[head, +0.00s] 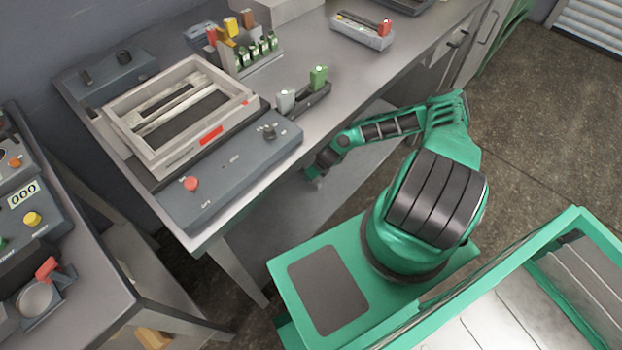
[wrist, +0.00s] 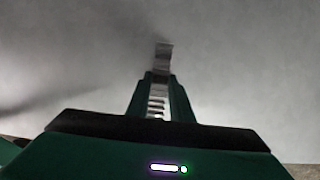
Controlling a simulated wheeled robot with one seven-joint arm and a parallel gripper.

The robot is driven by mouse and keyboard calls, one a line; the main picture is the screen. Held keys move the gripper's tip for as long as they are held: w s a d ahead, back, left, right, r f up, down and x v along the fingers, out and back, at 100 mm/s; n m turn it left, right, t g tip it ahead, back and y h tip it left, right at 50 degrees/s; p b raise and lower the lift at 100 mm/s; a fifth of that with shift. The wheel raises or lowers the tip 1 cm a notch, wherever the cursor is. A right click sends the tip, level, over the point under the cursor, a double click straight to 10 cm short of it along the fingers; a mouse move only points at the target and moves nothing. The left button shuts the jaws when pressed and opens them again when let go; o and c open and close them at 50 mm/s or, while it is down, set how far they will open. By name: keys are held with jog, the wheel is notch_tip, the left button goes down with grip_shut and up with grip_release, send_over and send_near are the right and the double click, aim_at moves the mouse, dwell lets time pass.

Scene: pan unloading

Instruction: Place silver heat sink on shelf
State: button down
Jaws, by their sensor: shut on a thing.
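My gripper (wrist: 162,82) is shut on the silver heat sink (wrist: 163,57), a narrow ridged piece that shows between the fingers and past their tips in the wrist view. In the head view my gripper (head: 314,177) is low at the front edge of the workbench, over the grey lower shelf (head: 262,228). The heat sink is too small to make out there. A plain grey surface (wrist: 70,50) fills the wrist view beyond the fingers. I cannot tell whether the heat sink touches it.
The workbench top (head: 345,100) is above the shelf. It carries a machine with a pale open frame (head: 125,125), a small holder with a green-topped piece (head: 318,78) and a rack of coloured parts (head: 250,55). A second bench (head: 95,270) stands at left. The visible shelf is largely bare.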

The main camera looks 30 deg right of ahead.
notch_tip(320, 180, down, 3)
jog(key=shift+s+f, duration=0.1)
jog(key=shift+d+f, duration=0.2)
jog(key=shift+f, duration=0.1)
jog(key=c, duration=1.6)
grip_release()
jog(key=shift+o, duration=0.2)
jog(key=shift+a+r, duration=0.1)
jog(key=v, duration=1.2)
